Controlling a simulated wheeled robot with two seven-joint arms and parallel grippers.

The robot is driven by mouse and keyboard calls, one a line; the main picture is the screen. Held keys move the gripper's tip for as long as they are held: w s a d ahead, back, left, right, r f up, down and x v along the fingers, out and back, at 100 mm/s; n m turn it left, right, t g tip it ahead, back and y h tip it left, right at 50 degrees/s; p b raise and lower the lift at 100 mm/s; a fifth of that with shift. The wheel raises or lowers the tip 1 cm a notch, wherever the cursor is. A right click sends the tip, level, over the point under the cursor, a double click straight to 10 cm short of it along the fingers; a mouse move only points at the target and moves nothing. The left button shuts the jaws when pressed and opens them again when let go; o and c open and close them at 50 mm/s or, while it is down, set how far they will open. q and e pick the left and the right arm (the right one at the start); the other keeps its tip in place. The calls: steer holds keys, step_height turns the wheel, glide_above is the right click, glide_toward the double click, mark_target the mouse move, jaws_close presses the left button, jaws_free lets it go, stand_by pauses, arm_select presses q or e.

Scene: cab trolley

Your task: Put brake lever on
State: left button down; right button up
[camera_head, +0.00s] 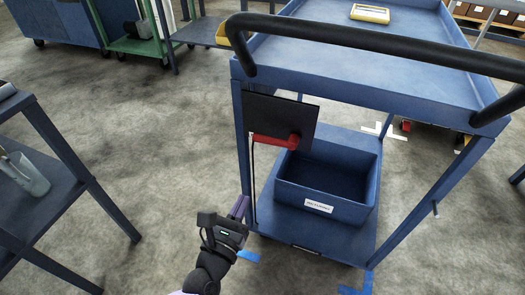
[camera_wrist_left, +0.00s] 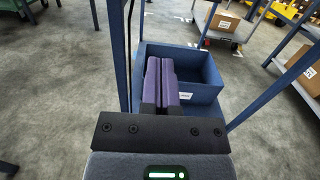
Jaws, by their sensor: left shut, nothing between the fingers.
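A blue trolley (camera_head: 360,90) with a black push handle (camera_head: 345,33) stands in front of me. The brake lever (camera_head: 275,141) is red and sits roughly level against a black plate (camera_head: 282,113) on the trolley's near left side. A thin dark rod or cable runs down from its left end. My left gripper (camera_head: 240,206) is low, below the lever and beside the trolley's near left post. Its purple fingers are closed together and empty, as the left wrist view (camera_wrist_left: 161,75) shows. The lever is not clear in the left wrist view. My right gripper is not in view.
A blue bin (camera_head: 325,185) with a white label stands on the trolley's lower shelf. A yellow-edged tray (camera_head: 369,13) lies on the top shelf. A blue table (camera_head: 45,190) stands at the left. The grey floor between the table and the trolley is clear.

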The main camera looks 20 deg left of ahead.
mark_target(275, 139)
arm_select(q)
steer(key=w+r, duration=0.4)
steer(key=w, duration=0.6)
steer(key=shift+w+d+r, duration=0.15)
steer(key=shift+w+r, duration=0.1)
steer(key=shift+w, duration=0.15)
steer(key=shift+r+m, duration=0.2)
steer(key=shift+m, duration=0.2)
